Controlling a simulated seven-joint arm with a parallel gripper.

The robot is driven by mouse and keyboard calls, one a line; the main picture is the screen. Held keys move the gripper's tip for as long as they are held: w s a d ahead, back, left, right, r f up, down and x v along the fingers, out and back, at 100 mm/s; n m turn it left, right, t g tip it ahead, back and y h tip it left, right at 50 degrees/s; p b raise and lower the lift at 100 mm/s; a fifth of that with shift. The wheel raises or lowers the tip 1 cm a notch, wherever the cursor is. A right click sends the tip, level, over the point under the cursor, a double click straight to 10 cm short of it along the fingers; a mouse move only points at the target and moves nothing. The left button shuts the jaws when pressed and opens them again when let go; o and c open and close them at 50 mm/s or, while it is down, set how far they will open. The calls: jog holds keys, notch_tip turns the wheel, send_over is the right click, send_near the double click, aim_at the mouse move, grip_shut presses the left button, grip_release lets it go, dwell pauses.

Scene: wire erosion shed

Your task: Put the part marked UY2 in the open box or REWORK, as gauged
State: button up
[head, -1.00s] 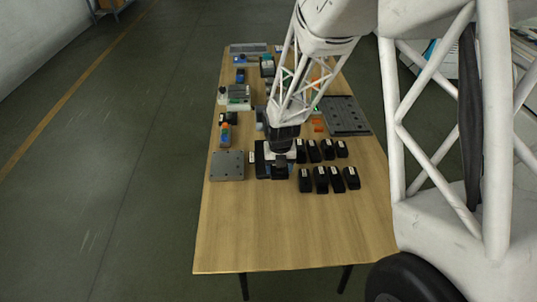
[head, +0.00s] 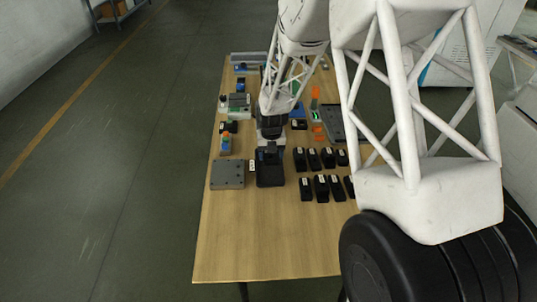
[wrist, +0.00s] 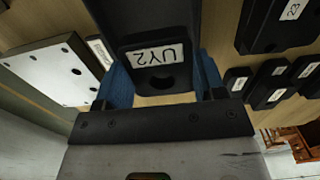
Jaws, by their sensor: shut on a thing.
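The part marked UY2 (wrist: 155,82) is black, with a white label that reads upside down in the wrist view and a dark round hole below it. It sits between the blue-lined fingers of my gripper (wrist: 165,95), which is shut on it. In the head view my gripper (head: 269,146) is at the far edge of a dark block-like shape (head: 270,175) near the table's middle. I cannot tell there where the part ends and any holder under it begins. I cannot make out which box is open, nor a readable REWORK label.
Several black boxes with white labels (head: 306,188) stand in two rows to the right. A grey plate with holes (head: 227,174) lies to the left. Devices and orange pieces (head: 316,104) stand farther back. The near part of the wooden table (head: 260,240) is clear.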

jog(key=shift+w+a+f, duration=0.1)
jog(key=shift+w+a, duration=0.1)
jog(key=shift+w, duration=0.8)
jog(key=shift+w+a+f, duration=0.1)
jog(key=shift+w+a, duration=0.05)
jog(key=shift+w, duration=0.85)
jog(key=shift+f, duration=1.75)
jog(key=shift+f, duration=0.1)
jog(key=o, duration=1)
jog(key=shift+c, duration=0.2)
notch_tip(320, 180, up, 12)
